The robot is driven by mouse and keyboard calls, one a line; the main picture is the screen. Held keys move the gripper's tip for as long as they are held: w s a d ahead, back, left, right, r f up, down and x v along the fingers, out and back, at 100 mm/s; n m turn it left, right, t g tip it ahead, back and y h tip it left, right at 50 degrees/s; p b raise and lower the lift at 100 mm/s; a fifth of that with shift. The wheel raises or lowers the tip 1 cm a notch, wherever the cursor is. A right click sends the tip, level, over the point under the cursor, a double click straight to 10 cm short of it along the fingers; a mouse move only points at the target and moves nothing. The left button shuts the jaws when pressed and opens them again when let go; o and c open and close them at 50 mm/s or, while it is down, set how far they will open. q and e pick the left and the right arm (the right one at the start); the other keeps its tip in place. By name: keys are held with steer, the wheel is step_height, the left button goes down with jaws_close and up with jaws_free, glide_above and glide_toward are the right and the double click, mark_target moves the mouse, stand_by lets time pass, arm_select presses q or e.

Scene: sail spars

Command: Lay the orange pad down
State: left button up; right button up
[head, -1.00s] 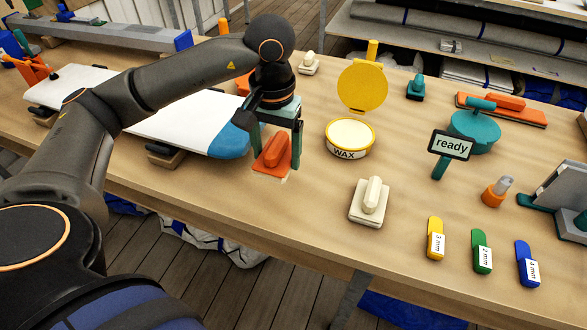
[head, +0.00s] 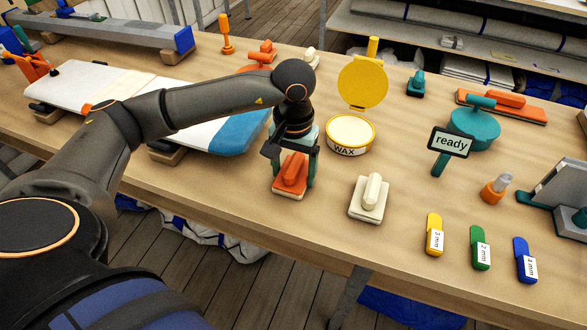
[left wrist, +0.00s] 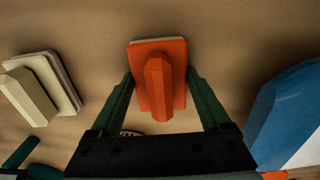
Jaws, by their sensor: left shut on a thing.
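The orange pad (head: 291,172) has a raised grip and a pale underside. My left gripper (head: 294,178) is shut on it from above, one finger on each side. In the left wrist view the orange pad (left wrist: 160,88) sits between the fingers. It is at or just above the bench top; I cannot tell whether it touches. It is left of the cream pad (head: 370,197) and right of the board's blue tip, apart from both. The cream pad also shows in the left wrist view (left wrist: 42,88). My right gripper is not in view.
The white board with a blue tip (head: 238,132) lies on blocks at left. An open wax tin (head: 350,136) stands behind the pads. A ready sign (head: 451,143) and several coloured tags, one yellow (head: 434,236), are at right. Bare bench (head: 225,190) lies left of the pad.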

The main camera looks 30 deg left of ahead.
mark_target(293, 163)
arm_select(q)
steer(key=o, duration=1)
step_height(293, 163, up, 12)
steer(key=shift+r, duration=0.15)
